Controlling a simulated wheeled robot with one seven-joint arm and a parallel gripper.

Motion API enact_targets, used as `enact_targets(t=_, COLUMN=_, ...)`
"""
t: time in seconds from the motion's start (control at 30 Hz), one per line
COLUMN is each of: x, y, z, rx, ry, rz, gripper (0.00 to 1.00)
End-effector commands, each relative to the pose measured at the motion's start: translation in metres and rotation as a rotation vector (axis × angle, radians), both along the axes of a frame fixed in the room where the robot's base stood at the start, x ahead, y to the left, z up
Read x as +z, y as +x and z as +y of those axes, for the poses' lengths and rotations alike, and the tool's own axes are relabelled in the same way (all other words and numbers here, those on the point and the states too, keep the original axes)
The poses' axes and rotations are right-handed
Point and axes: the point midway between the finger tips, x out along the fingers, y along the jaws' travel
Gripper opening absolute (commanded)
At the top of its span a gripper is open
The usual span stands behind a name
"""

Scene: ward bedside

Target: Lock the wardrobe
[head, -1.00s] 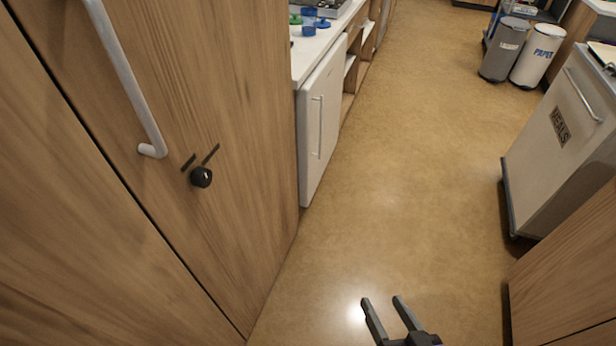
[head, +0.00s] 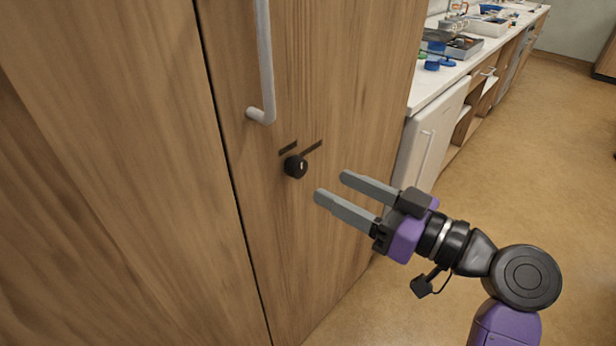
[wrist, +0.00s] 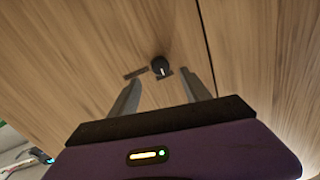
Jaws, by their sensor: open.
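The wardrobe (head: 345,75) has wooden doors with a dark seam between them, both flush. A black round lock knob (head: 295,167) with a small pale mark sits on the right door, below the white bar handle (head: 266,60). Two short dark marks (head: 311,147) lie just above the knob. My gripper (head: 330,187) is open and empty, to the right of the knob in the head view, fingers pointing at it. In the wrist view the knob (wrist: 160,67) shows ahead, between and beyond the fingertips, apart from them.
A white-fronted cabinet (head: 425,150) and a counter (head: 430,88) with blue items and trays stand right of the wardrobe. The floor (head: 540,150) to the right is clear. The bar handle hangs close above the knob.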

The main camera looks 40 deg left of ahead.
Motion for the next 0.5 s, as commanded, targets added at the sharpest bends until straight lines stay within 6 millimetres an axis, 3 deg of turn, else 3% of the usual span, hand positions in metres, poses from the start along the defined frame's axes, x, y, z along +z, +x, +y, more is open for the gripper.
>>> enact_targets(t=0.3, x=0.001, y=-0.001, z=0.047, rx=0.003, ry=-0.001, rz=0.001, gripper=0.56)
enact_targets(t=0.5, x=0.0, y=0.0, z=0.068, rx=-0.001, ry=-0.001, rz=0.002, gripper=0.56)
